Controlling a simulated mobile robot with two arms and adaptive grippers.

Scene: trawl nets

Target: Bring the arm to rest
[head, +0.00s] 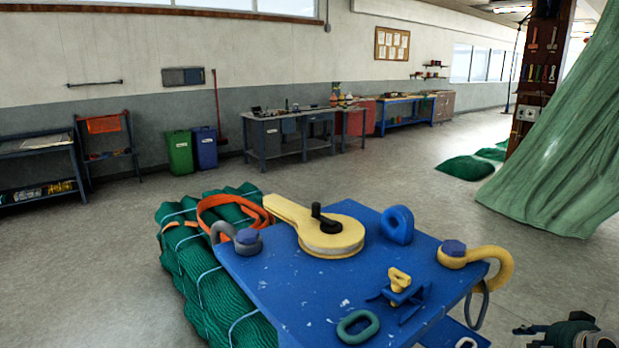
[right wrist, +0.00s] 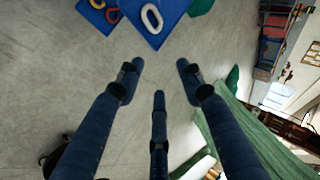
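My right gripper (right wrist: 160,78) shows in the right wrist view with its dark blue fingers spread apart and nothing between them. It hangs above bare grey floor, apart from the blue-topped table, whose corner (right wrist: 158,32) shows at the top of that view. In the head view, dark finger-like parts of my right gripper (head: 572,332) show at the bottom right corner, to the right of the blue table top (head: 300,290). My left gripper is in neither view.
The table bears a yellow pulley block (head: 325,232), shackles (head: 480,262), a blue ring (head: 397,225) and a green link (head: 358,326). A green net bundle (head: 195,270) lies left of it. A green net (head: 555,150) hangs at right. The floor around is mostly clear.

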